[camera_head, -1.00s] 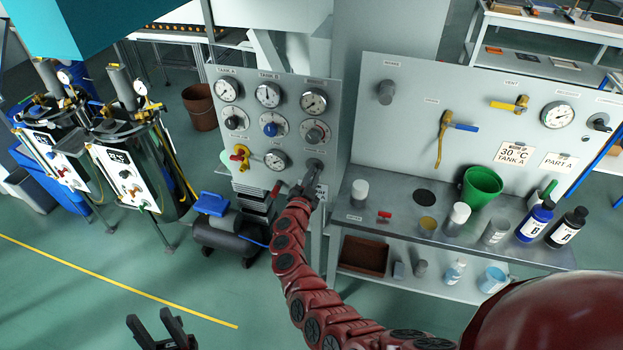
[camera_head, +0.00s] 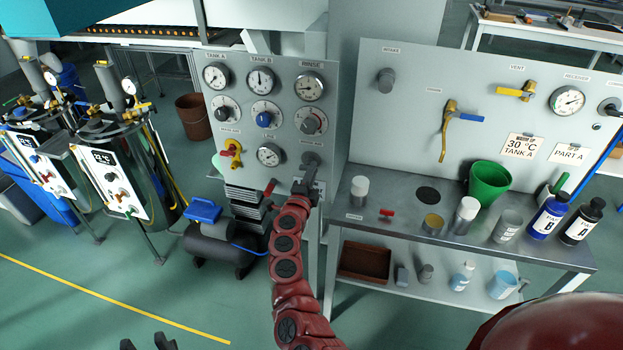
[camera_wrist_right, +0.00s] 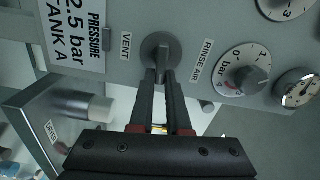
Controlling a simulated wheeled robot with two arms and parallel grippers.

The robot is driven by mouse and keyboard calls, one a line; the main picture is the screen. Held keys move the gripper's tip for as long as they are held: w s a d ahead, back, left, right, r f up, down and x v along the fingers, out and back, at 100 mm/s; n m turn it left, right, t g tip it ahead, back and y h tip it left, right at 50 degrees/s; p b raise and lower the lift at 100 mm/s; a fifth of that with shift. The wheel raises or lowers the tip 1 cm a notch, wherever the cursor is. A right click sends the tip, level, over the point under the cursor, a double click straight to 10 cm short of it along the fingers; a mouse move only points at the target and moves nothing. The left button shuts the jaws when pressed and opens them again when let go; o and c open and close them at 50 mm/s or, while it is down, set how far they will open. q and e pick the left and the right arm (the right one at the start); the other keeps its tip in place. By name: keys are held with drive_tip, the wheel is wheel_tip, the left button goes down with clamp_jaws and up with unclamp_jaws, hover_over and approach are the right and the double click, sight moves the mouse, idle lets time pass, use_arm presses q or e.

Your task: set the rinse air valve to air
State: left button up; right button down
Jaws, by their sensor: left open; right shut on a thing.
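The rinse air valve (camera_head: 311,160) is a grey knob at the lower right of the gauge panel (camera_head: 285,182). In the right wrist view the valve (camera_wrist_right: 160,46) sits between a VENT label (camera_wrist_right: 126,47) on the left and a RINSE AIR label (camera_wrist_right: 204,62) on the right. Its handle points down in that picture, toward my gripper. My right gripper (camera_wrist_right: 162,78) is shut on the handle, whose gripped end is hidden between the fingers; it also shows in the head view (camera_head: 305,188). My left gripper (camera_head: 148,343) is open at the bottom edge, away from the panel, mostly cut off.
Gauges and other knobs, including a blue one (camera_head: 264,119) and a red-yellow valve (camera_head: 230,153), sit close by on the panel. A steel bench (camera_head: 385,228) with bottles and a green bucket (camera_head: 488,184) stands right. A compressor (camera_head: 217,249) stands on the floor below.

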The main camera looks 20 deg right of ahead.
drive_tip(key=shift+f+m+b, duration=0.15)
drive_tip(key=shift+m+b, duration=0.5)
drive_tip(key=shift+m, duration=0.15)
drive_tip(key=c, duration=0.9)
unclamp_jaws()
drive_tip(key=b+v, duration=0.2)
drive_tip(key=v, duration=1.5)
drive_tip(key=shift+s+a, duration=0.15)
drive_tip(key=shift+a, duration=0.05)
